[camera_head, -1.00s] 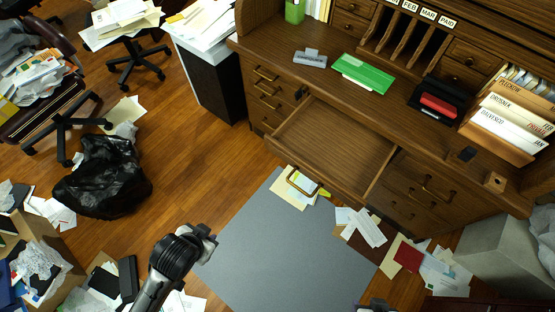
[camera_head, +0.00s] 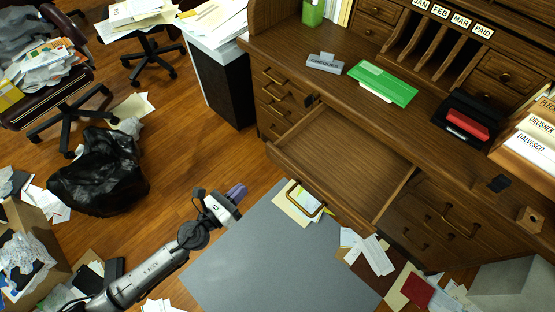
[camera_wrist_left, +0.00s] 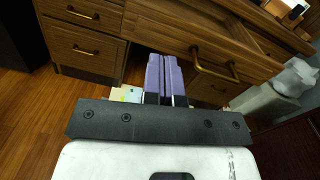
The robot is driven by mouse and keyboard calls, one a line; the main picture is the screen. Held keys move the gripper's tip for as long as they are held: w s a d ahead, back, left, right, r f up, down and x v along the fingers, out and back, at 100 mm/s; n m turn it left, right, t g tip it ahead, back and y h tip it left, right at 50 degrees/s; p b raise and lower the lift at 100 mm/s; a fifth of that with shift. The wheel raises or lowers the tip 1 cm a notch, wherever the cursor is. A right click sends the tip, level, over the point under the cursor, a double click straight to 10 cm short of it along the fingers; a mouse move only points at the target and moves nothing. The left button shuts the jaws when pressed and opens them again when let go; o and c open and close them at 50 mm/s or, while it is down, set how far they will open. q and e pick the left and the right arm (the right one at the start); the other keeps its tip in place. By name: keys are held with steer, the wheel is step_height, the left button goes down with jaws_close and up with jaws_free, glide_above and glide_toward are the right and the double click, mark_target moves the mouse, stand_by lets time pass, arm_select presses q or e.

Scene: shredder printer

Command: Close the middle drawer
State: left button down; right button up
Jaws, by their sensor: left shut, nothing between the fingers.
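The wooden middle drawer (camera_head: 342,150) of the desk is pulled out and empty in the head view. Its brass handle (camera_head: 307,198) hangs on the front face. In the wrist view the drawer front (camera_wrist_left: 160,38) and the handle (camera_wrist_left: 214,66) lie ahead of the fingers. My left gripper (camera_head: 238,191) has purple fingers, pressed together and empty. It is left of the drawer front, apart from it and from the handle. The fingers also show in the left wrist view (camera_wrist_left: 166,75). My right gripper is not in view.
The brown desk (camera_head: 300,85) has side drawers left and right of the opening. A grey mat (camera_head: 265,255) covers the floor in front. Papers (camera_head: 370,253) lie by the desk. A black bag (camera_head: 98,175) and an office chair (camera_head: 70,115) stand at left.

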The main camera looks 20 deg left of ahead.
mark_target(281, 157)
arm_select(q)
steer(key=w+d, duration=0.2)
steer(key=w, duration=0.2)
steer(key=w+d+m+p, duration=0.1)
steer(key=w+d, duration=0.1)
steer(key=w, duration=0.2)
steer(key=w+d+m, duration=0.1)
steer(key=w+d, duration=0.1)
steer(key=w, duration=0.2)
steer(key=shift+w+h, duration=0.25)
steer(key=shift+h, duration=0.05)
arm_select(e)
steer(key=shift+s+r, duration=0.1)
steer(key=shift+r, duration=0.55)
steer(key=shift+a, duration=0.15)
